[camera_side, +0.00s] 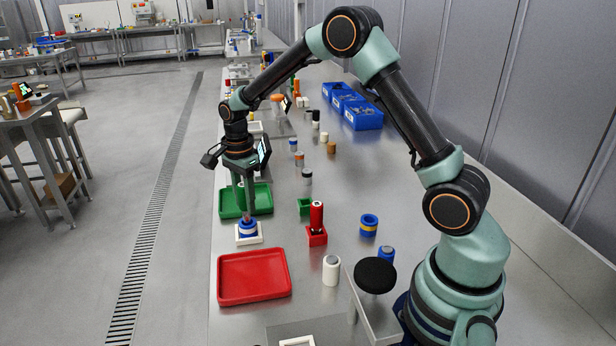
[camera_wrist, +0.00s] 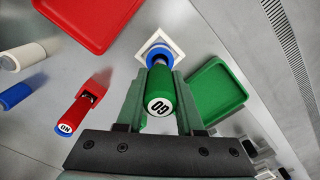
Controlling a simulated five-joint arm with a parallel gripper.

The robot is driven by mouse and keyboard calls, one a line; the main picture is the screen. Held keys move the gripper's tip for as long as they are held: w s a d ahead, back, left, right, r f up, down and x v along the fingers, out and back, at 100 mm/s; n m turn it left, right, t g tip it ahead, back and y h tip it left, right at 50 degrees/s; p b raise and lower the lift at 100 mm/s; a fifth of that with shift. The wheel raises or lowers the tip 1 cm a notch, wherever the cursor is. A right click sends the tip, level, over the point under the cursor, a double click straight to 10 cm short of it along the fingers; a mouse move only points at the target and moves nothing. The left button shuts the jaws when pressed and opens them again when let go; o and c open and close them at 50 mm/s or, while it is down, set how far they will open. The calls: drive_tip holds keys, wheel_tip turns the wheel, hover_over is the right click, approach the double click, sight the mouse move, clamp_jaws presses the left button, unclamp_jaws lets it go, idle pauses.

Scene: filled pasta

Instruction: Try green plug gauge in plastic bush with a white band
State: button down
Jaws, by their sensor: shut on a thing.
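My gripper (camera_side: 245,205) is shut on the green plug gauge (camera_wrist: 160,88), whose white end face reads "GO" in the wrist view. The gauge points down, and its grey tip shows just at the top of the blue bush with a white band (camera_side: 247,229). The bush stands upright in a white square holder (camera_side: 249,240), and its blue rim shows beyond the gauge in the wrist view. My fingers and the gauge hide the bore, so I cannot tell how far the tip is in it.
A red gauge (camera_side: 316,214) stands in a red stand (camera_side: 317,237), beside a green stand (camera_side: 304,206). A blue bush with a yellow band (camera_side: 369,225) is to the right. A red tray (camera_side: 255,277) lies in front, a green tray (camera_side: 262,199) behind. A white cylinder (camera_side: 331,270) stands nearby.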

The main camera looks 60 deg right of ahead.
drive_tip(key=shift+f, duration=1.1)
idle(0.4)
idle(0.8)
drive_tip(key=shift+r, duration=3.25)
